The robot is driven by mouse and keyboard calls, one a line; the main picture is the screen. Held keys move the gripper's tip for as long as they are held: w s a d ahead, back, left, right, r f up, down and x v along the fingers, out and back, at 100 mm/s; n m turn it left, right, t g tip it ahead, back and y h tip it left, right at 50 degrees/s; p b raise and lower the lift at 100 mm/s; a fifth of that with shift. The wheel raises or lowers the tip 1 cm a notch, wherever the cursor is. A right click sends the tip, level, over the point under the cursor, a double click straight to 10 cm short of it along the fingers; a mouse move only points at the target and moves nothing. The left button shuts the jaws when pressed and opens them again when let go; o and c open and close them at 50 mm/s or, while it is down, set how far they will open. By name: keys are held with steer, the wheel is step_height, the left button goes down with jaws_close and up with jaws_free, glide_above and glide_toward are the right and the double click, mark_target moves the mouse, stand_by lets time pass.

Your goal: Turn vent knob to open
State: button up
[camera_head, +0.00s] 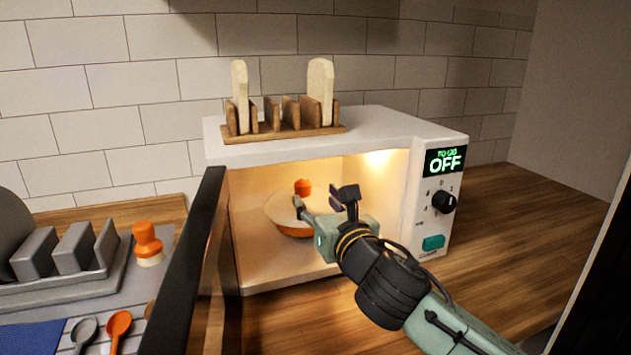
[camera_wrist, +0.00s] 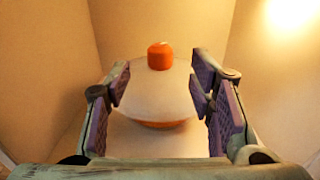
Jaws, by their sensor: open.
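A small orange knob (camera_head: 303,187) stands on top of a pale domed lid (camera_head: 280,214) inside the lit, open oven. It also shows in the wrist view (camera_wrist: 160,56), upright on the lid (camera_wrist: 150,95), at top centre. An orange band of the dish (camera_wrist: 160,124) shows below the lid. My gripper (camera_head: 322,200) reaches into the oven's mouth in front of the dish. In the wrist view, its purple-padded fingers (camera_wrist: 160,88) are wide apart, with the lid seen between them and the knob beyond. Nothing is held. Any open or shut marking on the knob is too small to tell.
The white oven (camera_head: 310,148) has its dark door (camera_head: 190,270) swung open at left. Its panel has a black dial (camera_head: 443,201), a teal button (camera_head: 433,243) and a display reading OFF. A wooden rack (camera_head: 271,120) with bread stands on top. Oven walls surround my gripper closely.

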mark_target(301, 187)
steer(key=p+x, duration=0.2)
steer(key=x, duration=0.7)
steer(key=shift+p, duration=0.35)
steer(key=shift+c, duration=0.3)
jaws_close()
steer(key=shift+a+f+h+b, duration=0.15)
steer(key=shift+f+h+b, duration=0.1)
steer(key=shift+h+b, duration=0.25)
steer(key=shift+m+t+h+b, duration=0.4)
steer(key=shift+m+h+b, duration=0.5)
steer(key=shift+h+b, duration=0.15)
steer(key=m+h+b, duration=0.1)
steer(key=m+h, duration=0.1)
steer(key=m+h+b, duration=0.1)
steer(key=h, duration=0.2)
steer(key=shift+r+m+h, duration=0.2)
steer(key=shift+m+h, duration=0.05)
steer(key=shift+m, duration=0.15)
